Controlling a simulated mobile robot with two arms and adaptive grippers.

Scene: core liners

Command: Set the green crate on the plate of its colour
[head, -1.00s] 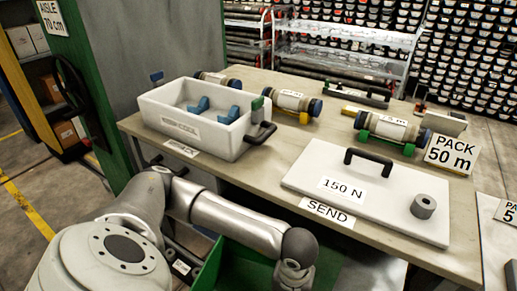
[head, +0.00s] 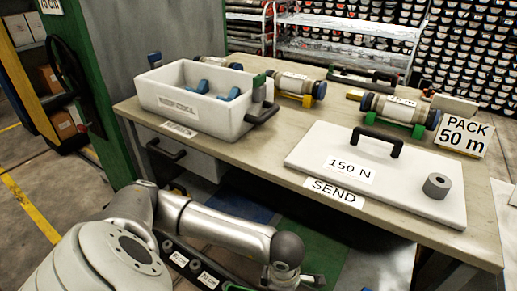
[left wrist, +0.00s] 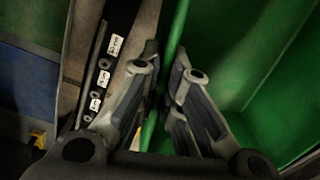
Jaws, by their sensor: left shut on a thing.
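The green crate (left wrist: 240,60) fills the right side of the left wrist view, with its wall running up between my fingers. My left gripper (left wrist: 164,65) is shut on the crate's upper wall. In the head view my left arm reaches to the bottom edge, where its fingers are hidden; almost all of the crate is out of that view. A flat green area (head: 330,250), which looks like the green plate, lies low beyond my left wrist, partly covered by it. A blue plate (head: 240,206) lies to its left under the table. My right gripper is not in view.
The table (head: 270,170) stands ahead, holding a white bin (head: 190,112), a white lidded panel (head: 300,155) and several core tubes. A drawer (head: 195,163) is under its left side. A dark strip with white labels (head: 208,280) lies near my left arm.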

